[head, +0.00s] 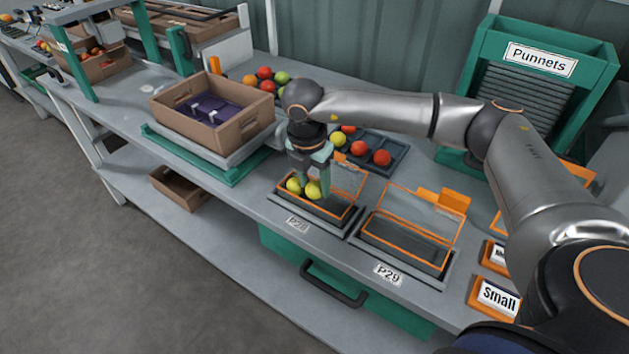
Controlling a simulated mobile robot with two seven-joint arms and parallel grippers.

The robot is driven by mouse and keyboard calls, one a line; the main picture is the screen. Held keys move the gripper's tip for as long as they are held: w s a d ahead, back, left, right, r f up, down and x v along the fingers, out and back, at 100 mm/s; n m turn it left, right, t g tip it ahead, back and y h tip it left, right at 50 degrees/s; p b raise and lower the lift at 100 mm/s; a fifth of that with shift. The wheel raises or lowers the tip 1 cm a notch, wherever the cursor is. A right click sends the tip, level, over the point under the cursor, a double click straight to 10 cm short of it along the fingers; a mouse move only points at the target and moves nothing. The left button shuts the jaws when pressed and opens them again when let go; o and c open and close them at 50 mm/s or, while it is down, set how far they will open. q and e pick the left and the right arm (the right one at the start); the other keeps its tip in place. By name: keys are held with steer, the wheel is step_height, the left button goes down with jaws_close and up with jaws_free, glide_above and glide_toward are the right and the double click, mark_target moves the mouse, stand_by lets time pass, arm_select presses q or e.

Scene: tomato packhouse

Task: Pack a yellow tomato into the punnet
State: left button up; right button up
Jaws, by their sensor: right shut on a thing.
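My right gripper (312,185) points down into the punnet at P28 (328,215), a clear tray with orange edges and its lid raised at the back. The gripper is shut on a yellow tomato (314,191), which is low inside the punnet. Another yellow tomato (294,184) is just left of it in the same punnet. Whether the held tomato touches the punnet floor I cannot tell. A further yellow tomato (338,139) lies in the dark tray behind, partly hidden by my arm. My left gripper is not in view.
An open punnet at P29 (405,256) looks empty. The dark tray (398,170) also holds red tomatoes (382,158). A cardboard box (190,129) with a purple insert stands left on a scale. A green Punnets dispenser (480,60) stands back right. A "Small" label block (497,297) is front right.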

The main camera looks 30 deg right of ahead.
steer(key=o, duration=1)
steer(key=c, duration=0.3)
steer(key=shift+c, duration=0.2)
steer(key=shift+r, duration=0.15)
steer(key=shift+r+p, duration=1.95)
steer(key=shift+r, duration=0.95)
